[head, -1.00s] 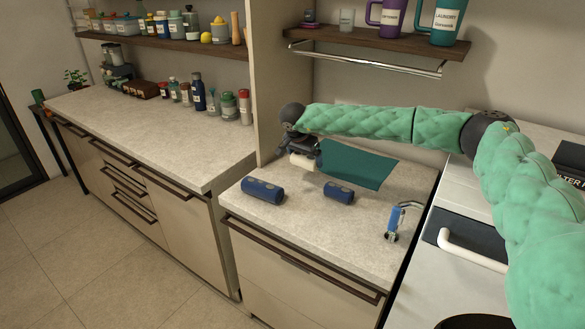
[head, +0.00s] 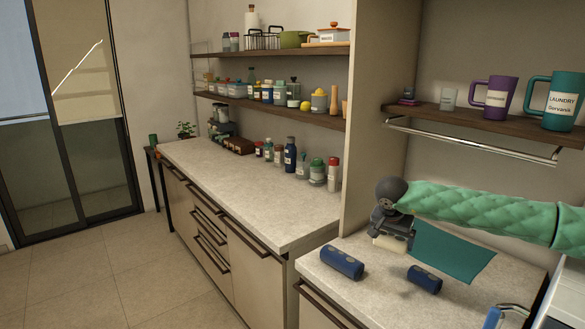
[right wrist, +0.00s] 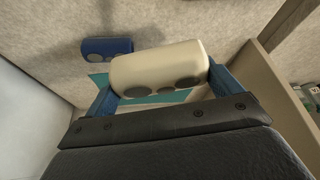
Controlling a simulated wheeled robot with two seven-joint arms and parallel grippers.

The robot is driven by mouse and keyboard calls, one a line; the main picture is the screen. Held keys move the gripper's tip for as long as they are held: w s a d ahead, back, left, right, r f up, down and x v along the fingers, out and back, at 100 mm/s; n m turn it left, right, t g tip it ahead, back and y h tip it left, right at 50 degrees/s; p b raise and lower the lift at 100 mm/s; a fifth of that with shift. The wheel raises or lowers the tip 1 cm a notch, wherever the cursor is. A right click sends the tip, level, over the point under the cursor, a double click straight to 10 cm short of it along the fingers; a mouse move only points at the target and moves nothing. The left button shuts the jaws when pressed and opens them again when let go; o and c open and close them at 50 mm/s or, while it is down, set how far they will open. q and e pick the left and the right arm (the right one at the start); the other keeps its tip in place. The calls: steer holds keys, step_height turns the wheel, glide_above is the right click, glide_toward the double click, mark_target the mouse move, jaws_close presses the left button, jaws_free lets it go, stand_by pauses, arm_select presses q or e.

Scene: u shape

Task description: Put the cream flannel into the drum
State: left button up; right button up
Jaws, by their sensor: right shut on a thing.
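The cream flannel (right wrist: 160,70) is a rolled cream bundle with dark round spots. In the right wrist view it sits between the two blue fingers of my right gripper (right wrist: 163,82), which is shut on it. In the head view, my right gripper (head: 392,232) holds the cream flannel (head: 388,243) by the teal mat, over the right counter. Two blue rolls (head: 342,262) (head: 424,279) lie on that counter; one blue roll also shows in the right wrist view (right wrist: 106,48). My left gripper is not in view. The drum cannot be made out.
A teal mat (head: 452,252) lies on the right counter. A tall panel (head: 375,120) divides it from the long left counter (head: 250,190), where bottles stand at the back. A shelf with mugs (head: 480,121) and a metal rail hang above. A white appliance edge (head: 555,305) is at lower right.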

steer(key=s+a+r+n+t+y, duration=0.1)
steer(key=s+a+r+n, duration=0.3)
steer(key=s+a, duration=0.6)
steer(key=s, duration=0.3)
steer(key=shift+r, duration=0.4)
steer(key=shift+s+f+y, duration=0.1)
steer(key=shift+y, duration=0.2)
